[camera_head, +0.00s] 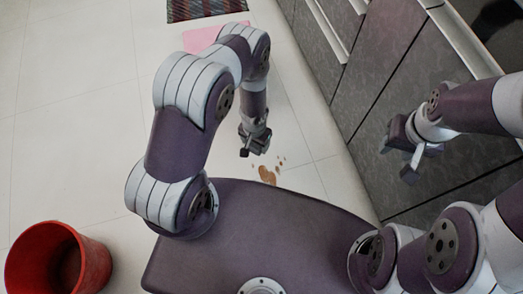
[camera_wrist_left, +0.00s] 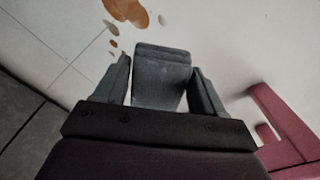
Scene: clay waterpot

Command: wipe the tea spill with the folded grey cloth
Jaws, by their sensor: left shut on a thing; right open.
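The tea spill (camera_head: 268,174) is a brown patch with several small drops on the pale tiled floor, in front of my base. It also shows at the top left of the left wrist view (camera_wrist_left: 128,10). My left gripper (camera_head: 248,150) is low, just beyond and slightly left of the spill. In the left wrist view the folded grey cloth (camera_wrist_left: 160,78) is between its fingers (camera_wrist_left: 162,85), which are shut on it. The cloth is beside the spill; I cannot tell whether it touches the floor. My right gripper (camera_head: 398,153) is open and empty, at the right before the cabinets.
A red bucket (camera_head: 58,260) stands at the lower left. Grey cabinets (camera_head: 400,90) line the right side. A pink mat (camera_head: 203,38) and a dark striped mat (camera_head: 206,8) lie at the back.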

